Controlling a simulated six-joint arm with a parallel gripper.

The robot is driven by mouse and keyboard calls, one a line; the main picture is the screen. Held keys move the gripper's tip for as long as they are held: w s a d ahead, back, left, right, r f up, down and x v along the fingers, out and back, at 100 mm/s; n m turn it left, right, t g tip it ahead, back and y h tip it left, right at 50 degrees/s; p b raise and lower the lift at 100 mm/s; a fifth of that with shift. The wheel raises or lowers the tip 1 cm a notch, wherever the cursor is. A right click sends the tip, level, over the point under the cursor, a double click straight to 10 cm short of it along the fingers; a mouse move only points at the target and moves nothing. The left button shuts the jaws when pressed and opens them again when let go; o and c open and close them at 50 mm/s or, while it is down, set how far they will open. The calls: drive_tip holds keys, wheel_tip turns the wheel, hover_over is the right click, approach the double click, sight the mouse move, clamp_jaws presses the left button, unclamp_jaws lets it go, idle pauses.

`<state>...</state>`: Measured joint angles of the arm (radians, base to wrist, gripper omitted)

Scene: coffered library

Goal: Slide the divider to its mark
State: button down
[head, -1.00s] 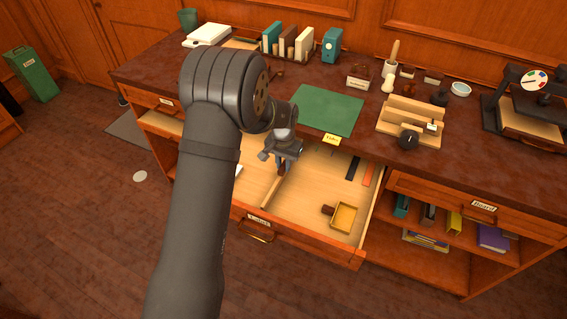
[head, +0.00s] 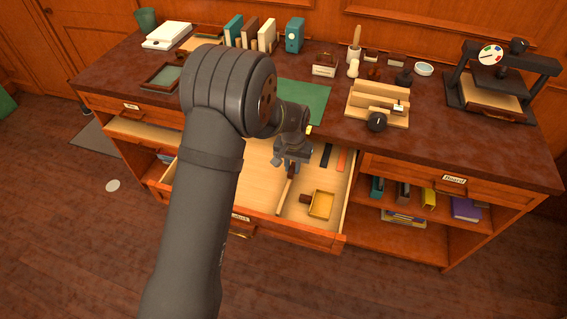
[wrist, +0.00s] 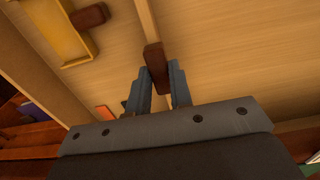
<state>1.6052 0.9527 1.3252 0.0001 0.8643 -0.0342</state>
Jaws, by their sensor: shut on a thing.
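The open drawer (head: 262,199) under the desk top holds the divider (head: 284,194), a thin pale strip running front to back. My gripper (head: 291,168) is over the drawer, shut on the divider's dark brown grip block. In the wrist view the grip block (wrist: 156,66) sits between my two fingertips (wrist: 162,84), and the pale divider (wrist: 147,22) runs away beyond it. A yellow tag (head: 309,129) shows partly behind my wrist at the drawer's back. I cannot make out a mark on the drawer floor.
Right of the divider lie a yellow tray (head: 321,205) with a brown block beside it, a black strip (head: 326,156) and an orange strip (head: 342,160). The green mat (head: 305,98) and wooden stand (head: 377,104) are on the desk above. My arm hides the drawer's left part.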

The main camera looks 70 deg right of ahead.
sight(292, 168)
drive_tip(key=c, duration=1.3)
unclamp_jaws()
wheel_tip(292, 168, up, 18)
drive_tip(key=shift+f, duration=0.25)
wheel_tip(292, 168, down, 18)
drive_tip(key=shift+r, duration=0.25)
drive_tip(key=shift+w, duration=0.15)
